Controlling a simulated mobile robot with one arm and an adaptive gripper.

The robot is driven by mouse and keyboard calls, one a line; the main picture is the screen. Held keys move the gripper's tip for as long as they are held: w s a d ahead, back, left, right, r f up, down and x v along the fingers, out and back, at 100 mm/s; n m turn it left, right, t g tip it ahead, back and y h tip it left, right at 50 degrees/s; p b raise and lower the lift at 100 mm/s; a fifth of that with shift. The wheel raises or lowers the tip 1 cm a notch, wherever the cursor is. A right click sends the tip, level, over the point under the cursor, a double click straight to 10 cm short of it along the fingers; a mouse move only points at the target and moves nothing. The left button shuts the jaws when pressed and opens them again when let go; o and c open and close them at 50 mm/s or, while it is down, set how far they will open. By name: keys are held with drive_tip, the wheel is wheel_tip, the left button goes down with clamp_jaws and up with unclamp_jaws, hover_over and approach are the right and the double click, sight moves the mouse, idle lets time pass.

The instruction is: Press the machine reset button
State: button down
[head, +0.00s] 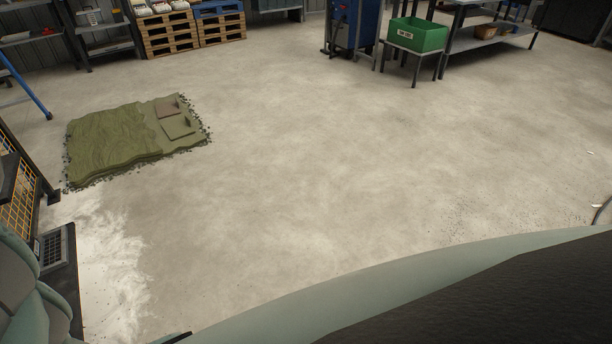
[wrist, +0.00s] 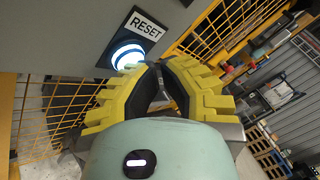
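The reset button (wrist: 127,54) shows in the wrist view as a round, glowing white-blue button on a dark plate. A white label reading RESET (wrist: 147,25) is beside it on the grey machine panel (wrist: 60,35). My gripper (wrist: 157,65) has yellow ribbed fingers with dark inner pads. Its fingertips come together, with only a narrow gap showing behind them, and nothing is held. The left fingertip overlaps the button's lower edge in the picture; I cannot tell whether it touches. The button and my gripper are not visible in the head view.
Yellow mesh fencing (wrist: 60,110) flanks the panel and also shows at the head view's left edge (head: 18,205). A green crate (head: 417,35) stands on a stand at the back. The middle floor is clear.

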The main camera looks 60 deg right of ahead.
drive_tip(key=shift+w, duration=0.15)
idle(0.3)
drive_tip(key=shift+s+d+r+b, duration=0.1)
drive_tip(key=shift+s+d+b, duration=0.3)
drive_tip(key=shift+d, duration=0.2)
drive_tip(key=shift+d, duration=0.1)
drive_tip(key=shift+s+d+b, duration=0.3)
drive_tip(key=shift+s+d, duration=0.05)
drive_tip(key=shift+d, duration=0.4)
drive_tip(key=shift+s+d+b, duration=0.3)
drive_tip(key=shift+d, duration=0.45)
drive_tip(key=shift+s+d+b, duration=0.3)
drive_tip(key=shift+s+d, duration=0.05)
drive_tip(key=shift+d, duration=0.4)
